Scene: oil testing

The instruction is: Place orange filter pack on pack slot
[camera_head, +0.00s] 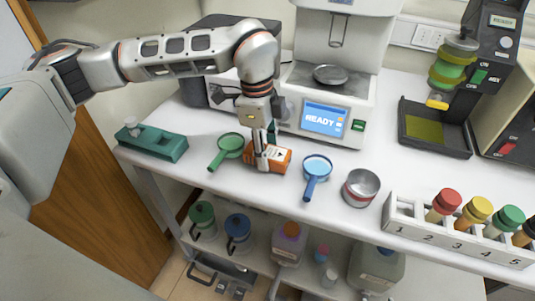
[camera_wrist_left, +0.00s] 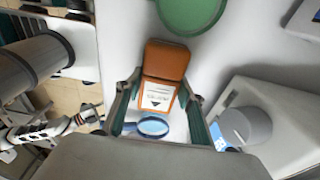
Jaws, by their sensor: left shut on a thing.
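The orange filter pack (camera_head: 281,160) is a small orange box with a white label, at the front middle of the white bench. My left gripper (camera_head: 261,163) reaches down over it and is shut on it. In the left wrist view the pack (camera_wrist_left: 166,62) shows between the two fingers of my left gripper (camera_wrist_left: 160,103). I cannot tell whether the pack touches the bench or is slightly raised. No pack slot can be made out for certain; a green holder (camera_head: 165,146) stands at the bench's left end. My right gripper is not in view.
A green-rimmed magnifier (camera_head: 230,143) lies just left of the pack and a blue magnifier (camera_head: 317,166) just right. A metal tin (camera_head: 360,187) and numbered bottle rack (camera_head: 460,244) stand further right. A machine with a READY screen (camera_head: 325,118) stands behind. A lower shelf holds jugs.

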